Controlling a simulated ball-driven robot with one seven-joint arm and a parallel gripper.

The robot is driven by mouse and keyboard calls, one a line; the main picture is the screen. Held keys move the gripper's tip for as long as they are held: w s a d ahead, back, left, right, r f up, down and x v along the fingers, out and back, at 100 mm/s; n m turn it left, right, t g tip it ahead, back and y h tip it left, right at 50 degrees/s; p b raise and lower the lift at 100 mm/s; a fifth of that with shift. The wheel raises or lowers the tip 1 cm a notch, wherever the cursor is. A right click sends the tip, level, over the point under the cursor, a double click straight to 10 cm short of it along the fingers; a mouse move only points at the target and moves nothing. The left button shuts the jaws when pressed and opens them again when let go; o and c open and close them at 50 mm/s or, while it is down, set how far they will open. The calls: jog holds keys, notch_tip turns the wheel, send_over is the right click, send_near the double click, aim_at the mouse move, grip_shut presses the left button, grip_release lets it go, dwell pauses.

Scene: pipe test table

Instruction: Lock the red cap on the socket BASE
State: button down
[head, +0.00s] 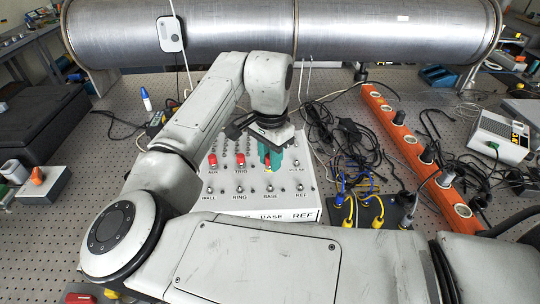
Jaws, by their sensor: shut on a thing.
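My gripper (268,166) points down over the white panel box, with teal fingers. It is shut on a red cap (267,168), of which only a small red piece shows between the fingertips. The socket BASE (270,188) is in the front row of the panel, just nearer to me than the fingertips, between RING and REF. No cap shows on it. The gap between the held cap and the panel cannot be told from this view.
The white panel box (225,203) carries red caps at AUX (212,161) and TRIG (240,161). Small sockets stand around the fingers. Black and yellow cables and an orange power strip (415,150) lie to the right. A large metal pipe (290,35) crosses the back.

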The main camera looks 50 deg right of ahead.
jog(key=b, duration=0.3)
send_over(271, 186)
jog(key=shift+w+f, duration=0.15)
jog(key=shift+f, duration=2.45)
jog(key=shift+f, duration=1.4)
jog(key=c, duration=1.4)
grip_release()
grip_shut()
jog(key=m+b, duration=0.1)
jog(key=m, duration=0.4)
jog(key=shift+f, duration=0.1)
jog(key=shift+b, duration=0.3)
